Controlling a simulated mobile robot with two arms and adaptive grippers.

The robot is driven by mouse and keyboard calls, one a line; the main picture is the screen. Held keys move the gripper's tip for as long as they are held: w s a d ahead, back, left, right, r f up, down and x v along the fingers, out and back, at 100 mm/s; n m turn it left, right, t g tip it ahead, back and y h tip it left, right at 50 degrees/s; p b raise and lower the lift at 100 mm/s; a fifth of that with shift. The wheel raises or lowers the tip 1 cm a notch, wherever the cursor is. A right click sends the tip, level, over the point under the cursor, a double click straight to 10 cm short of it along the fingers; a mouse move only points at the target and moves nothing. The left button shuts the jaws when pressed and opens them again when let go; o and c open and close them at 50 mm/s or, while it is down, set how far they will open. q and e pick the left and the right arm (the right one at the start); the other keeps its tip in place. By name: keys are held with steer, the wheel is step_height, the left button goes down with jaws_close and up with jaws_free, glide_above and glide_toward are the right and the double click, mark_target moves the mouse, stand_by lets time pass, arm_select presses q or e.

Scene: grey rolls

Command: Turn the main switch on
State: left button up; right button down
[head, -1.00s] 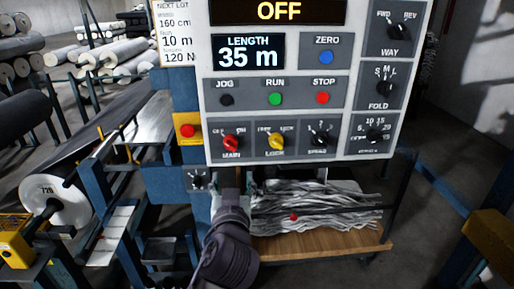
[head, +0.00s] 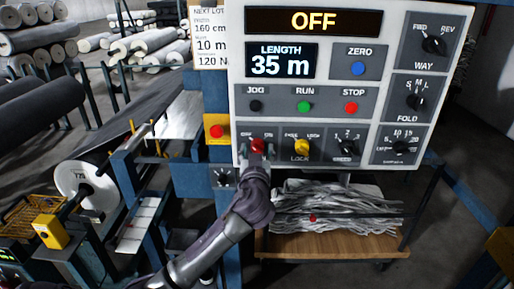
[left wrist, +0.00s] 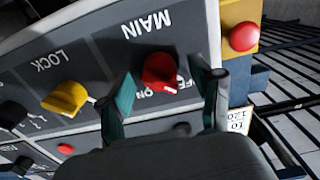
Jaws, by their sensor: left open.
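The main switch (head: 257,146) is a red knob at the lower left of the grey control panel (head: 235,100). In the left wrist view the red knob (left wrist: 161,72) sits under the word MAIN, with the picture upside down. My left gripper (head: 257,155) is at the main switch in the head view, covering its lower part and label. In the left wrist view my left gripper (left wrist: 168,95) is open, with one green-padded finger on each side of the knob. I cannot tell whether the pads touch it. The display (head: 300,21) reads OFF. My right gripper is not in view.
The yellow lock knob (head: 302,147) is just right of the main switch. A red button (head: 216,132) on a yellow box is to its left. A small dark knob (head: 224,177) sits below that. A wooden shelf (head: 335,246) with grey strips stands below the panel.

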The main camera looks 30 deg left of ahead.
arm_select(q)
steer(key=shift+w, duration=0.1)
steer(key=c, duration=1.2)
steer(key=shift+o, duration=0.2)
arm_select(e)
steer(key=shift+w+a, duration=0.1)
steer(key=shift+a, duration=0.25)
